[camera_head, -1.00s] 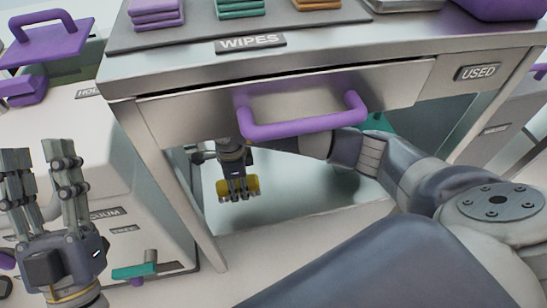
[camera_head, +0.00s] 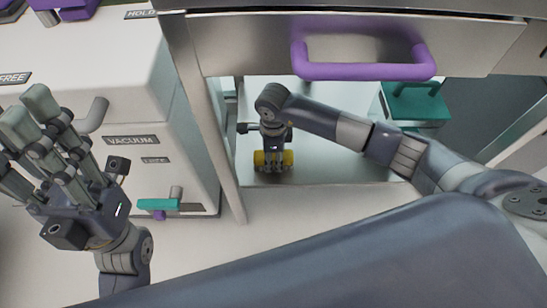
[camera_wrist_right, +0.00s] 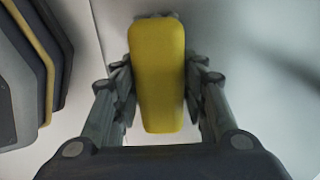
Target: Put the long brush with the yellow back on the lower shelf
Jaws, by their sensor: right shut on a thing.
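The yellow-backed brush (camera_head: 288,158) is between the fingers of my right gripper (camera_head: 273,165), which is shut on it, under the drawer. In the right wrist view its long yellow back (camera_wrist_right: 158,75) lies lengthwise between the fingers; its bristles are hidden. The brush is low over the lower shelf (camera_head: 335,174), near its left front part. I cannot tell whether it touches the shelf. My left gripper (camera_head: 28,145) is open and empty at the left, in front of the white cabinet.
The drawer front with its purple handle (camera_head: 365,70) overhangs the right arm. A table leg (camera_head: 211,120) stands just left of the brush. A teal object (camera_head: 415,108) sits under the table at the right. The white cabinet (camera_head: 130,85) has a teal-handled valve (camera_head: 172,204).

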